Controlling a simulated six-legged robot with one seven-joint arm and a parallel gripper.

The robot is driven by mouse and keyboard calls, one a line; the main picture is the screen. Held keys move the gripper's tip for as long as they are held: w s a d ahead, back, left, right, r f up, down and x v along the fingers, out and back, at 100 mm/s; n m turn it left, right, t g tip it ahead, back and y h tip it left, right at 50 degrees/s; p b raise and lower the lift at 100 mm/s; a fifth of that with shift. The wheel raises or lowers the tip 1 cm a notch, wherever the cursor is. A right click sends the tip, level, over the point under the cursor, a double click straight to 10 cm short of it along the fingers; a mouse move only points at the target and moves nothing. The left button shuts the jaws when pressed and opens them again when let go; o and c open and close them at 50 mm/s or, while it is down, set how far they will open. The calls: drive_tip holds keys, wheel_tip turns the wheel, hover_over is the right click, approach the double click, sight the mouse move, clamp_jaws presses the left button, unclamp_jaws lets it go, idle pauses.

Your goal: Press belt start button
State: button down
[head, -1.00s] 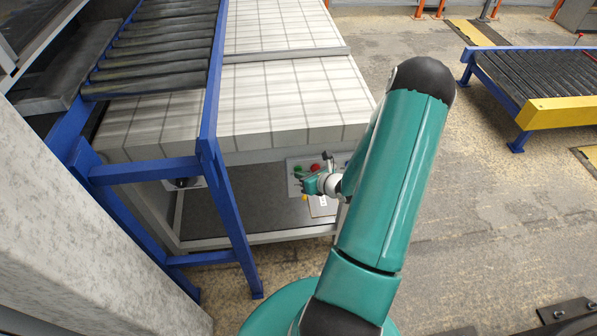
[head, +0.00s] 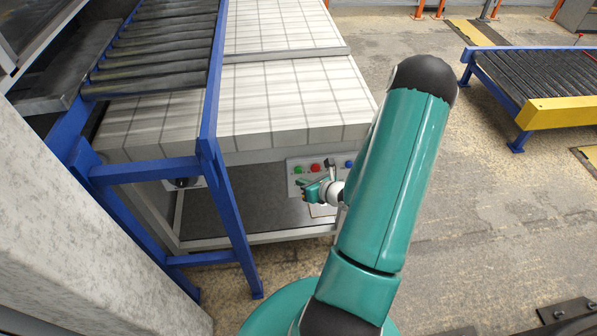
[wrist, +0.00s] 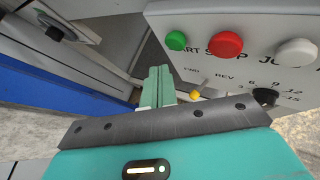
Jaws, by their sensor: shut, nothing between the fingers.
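The control panel (wrist: 215,75) is a light plate with printed labels. Its green button (wrist: 176,40) is at the left end, with lettering ending in "ART" below it. A larger red button (wrist: 225,45) is to its right. In the head view the green button (head: 298,170) shows on the panel under the belt. My gripper (wrist: 157,72) is shut and empty, its fingertips just below the green button in the wrist picture, apparently apart from it.
A blue frame leg (head: 232,215) stands left of my gripper. The white belt (head: 290,95) lies above. Open floor (head: 480,190) is at right.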

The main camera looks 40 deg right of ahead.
drive_tip(key=s+a, duration=0.2)
drive_tip(key=s, duration=0.1)
drive_tip(key=shift+s, duration=0.1)
idle(1.0)
